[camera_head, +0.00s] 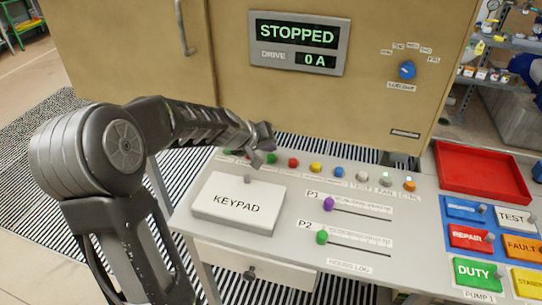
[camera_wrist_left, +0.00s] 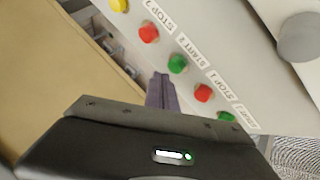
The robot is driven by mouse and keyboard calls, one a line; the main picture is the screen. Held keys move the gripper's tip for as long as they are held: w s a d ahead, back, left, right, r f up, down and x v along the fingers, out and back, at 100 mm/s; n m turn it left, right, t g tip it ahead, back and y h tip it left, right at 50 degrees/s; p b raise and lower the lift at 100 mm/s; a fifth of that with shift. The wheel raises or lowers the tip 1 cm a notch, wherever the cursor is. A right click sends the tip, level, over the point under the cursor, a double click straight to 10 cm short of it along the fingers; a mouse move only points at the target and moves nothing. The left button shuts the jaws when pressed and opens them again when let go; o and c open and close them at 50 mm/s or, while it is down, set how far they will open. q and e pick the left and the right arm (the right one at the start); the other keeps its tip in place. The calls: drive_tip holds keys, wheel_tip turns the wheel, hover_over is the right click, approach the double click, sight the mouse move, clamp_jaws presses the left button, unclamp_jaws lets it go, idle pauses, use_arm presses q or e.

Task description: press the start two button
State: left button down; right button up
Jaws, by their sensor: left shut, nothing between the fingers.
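The start two button is the green button (camera_wrist_left: 178,64) beside the label that reads START 2 in the left wrist view. It also shows as a green button (camera_head: 271,158) in the row along the back of the console in the head view. My left gripper (camera_head: 264,143) is shut and empty, with its tips close to that button in the head view. In the left wrist view the closed fingertips (camera_wrist_left: 161,82) appear just beside the green button; whether they touch it I cannot tell. My right gripper is not in view.
Red stop buttons flank it: stop two (camera_wrist_left: 148,33) and stop one (camera_wrist_left: 203,93). A green start one button (camera_wrist_left: 226,118) sits farther along. The KEYPAD block (camera_head: 238,207) lies in front of the row. The tan cabinet (camera_head: 230,90) with a STOPPED display (camera_head: 298,42) stands behind.

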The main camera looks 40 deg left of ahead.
sight(269, 158)
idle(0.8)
use_arm(q)
drive_tip(key=shift+f+b, duration=0.4)
drive_tip(key=shift+b, duration=0.15)
drive_tip(key=shift+f+b, duration=0.5)
drive_tip(key=shift+b, duration=0.1)
idle(0.5)
drive_tip(key=shift+r+p, duration=0.75)
drive_tip(key=shift+r, duration=0.15)
wheel_tip(269, 158, up, 5)
drive_tip(key=p, duration=0.4)
idle(1.1)
